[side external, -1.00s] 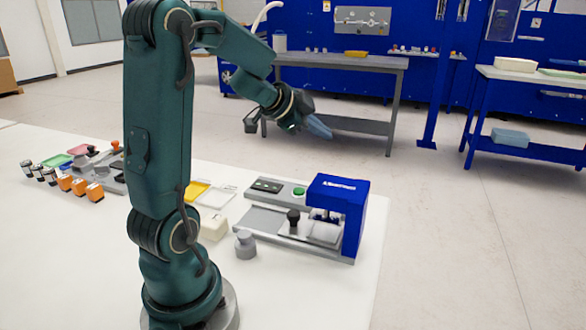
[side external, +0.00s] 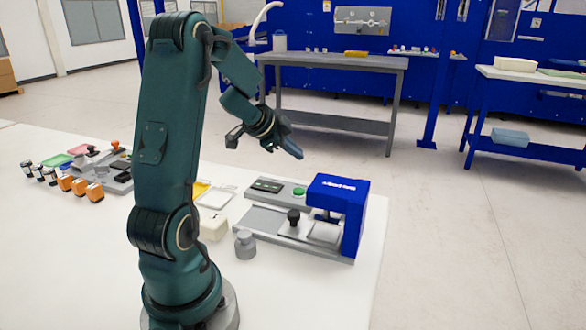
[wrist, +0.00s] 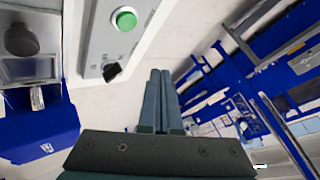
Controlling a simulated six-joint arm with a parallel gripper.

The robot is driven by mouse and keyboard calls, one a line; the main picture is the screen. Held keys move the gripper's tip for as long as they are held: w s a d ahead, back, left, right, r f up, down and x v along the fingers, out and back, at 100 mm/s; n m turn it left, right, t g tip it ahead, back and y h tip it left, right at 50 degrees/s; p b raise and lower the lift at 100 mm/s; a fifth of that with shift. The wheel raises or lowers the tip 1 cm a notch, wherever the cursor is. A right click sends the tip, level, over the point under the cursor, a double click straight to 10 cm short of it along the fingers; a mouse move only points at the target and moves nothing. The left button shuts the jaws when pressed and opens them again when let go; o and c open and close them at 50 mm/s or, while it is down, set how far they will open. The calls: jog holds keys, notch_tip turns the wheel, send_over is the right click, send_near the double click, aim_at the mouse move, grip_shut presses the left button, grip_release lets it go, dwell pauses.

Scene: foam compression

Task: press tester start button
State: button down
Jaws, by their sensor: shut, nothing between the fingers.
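The tester (side external: 346,215) is a grey base with a blue head, on the white table. Its green round start button (side external: 299,191) sits on the back strip of the base, left of the blue head. The button also shows at the top of the wrist view (wrist: 125,19), on a grey panel with a black knob (wrist: 112,72) beside it. My gripper (side external: 299,154) is shut and empty, in the air above and behind the button, apart from it. In the wrist view its fingers (wrist: 160,75) lie side by side, pointing right of the panel.
A grey weight (side external: 245,244) and a white block (side external: 213,228) stand left of the tester. Trays with orange and black pieces (side external: 80,187) lie at the far left. The table right of the tester is narrow; open floor lies beyond.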

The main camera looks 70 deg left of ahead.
aim_at(295, 191)
jog(key=shift+f, duration=3.65)
jog(key=shift+f, duration=0.1)
jog(key=shift+f, duration=0.3)
jog(key=shift+f, duration=0.45)
jog(key=shift+r, duration=3.4)
